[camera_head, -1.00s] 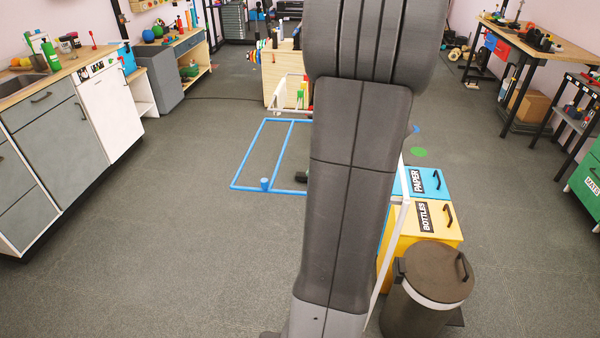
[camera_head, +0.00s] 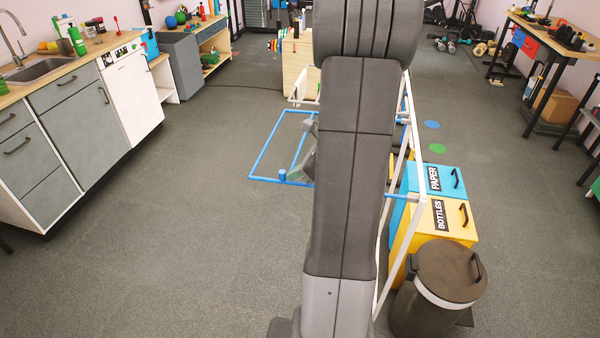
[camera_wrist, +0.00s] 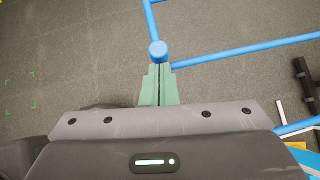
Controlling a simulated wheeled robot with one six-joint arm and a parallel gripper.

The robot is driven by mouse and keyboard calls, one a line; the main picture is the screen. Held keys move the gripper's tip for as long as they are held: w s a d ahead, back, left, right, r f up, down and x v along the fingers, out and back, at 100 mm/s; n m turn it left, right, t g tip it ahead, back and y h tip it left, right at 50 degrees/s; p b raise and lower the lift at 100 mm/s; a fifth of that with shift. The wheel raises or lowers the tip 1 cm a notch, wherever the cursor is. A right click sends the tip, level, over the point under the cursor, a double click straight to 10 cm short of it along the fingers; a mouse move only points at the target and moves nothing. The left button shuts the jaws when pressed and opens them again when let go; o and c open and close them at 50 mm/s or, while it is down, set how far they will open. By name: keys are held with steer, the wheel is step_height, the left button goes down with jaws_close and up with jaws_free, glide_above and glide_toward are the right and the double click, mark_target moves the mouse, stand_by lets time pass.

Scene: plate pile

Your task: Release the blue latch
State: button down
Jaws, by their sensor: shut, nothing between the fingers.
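In the wrist view, the blue latch (camera_wrist: 157,47) is a short round knob at a corner of a blue bar frame (camera_wrist: 240,50). My gripper (camera_wrist: 158,66) has pale green fingers pressed together with nothing between them. Their tips lie right at the knob's near edge; whether they touch it I cannot tell.
White posts (camera_head: 404,200) with a blue crossbar stand right of my arm. A blue PAPER bin (camera_head: 412,178), a yellow BOTTLES bin (camera_head: 460,232) and a dark round bin (camera_head: 425,310) stand on the right. The floor left of the frame, towards the counter (camera_head: 60,85), is clear.

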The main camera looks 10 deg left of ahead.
mark_target(281, 172)
steer(key=shift+w+a+p, duration=0.1)
steer(key=shift+a+p, duration=0.25)
steer(key=shift+a, duration=1.4)
steer(key=d+f+v, duration=0.2)
steer(key=v, duration=1.1)
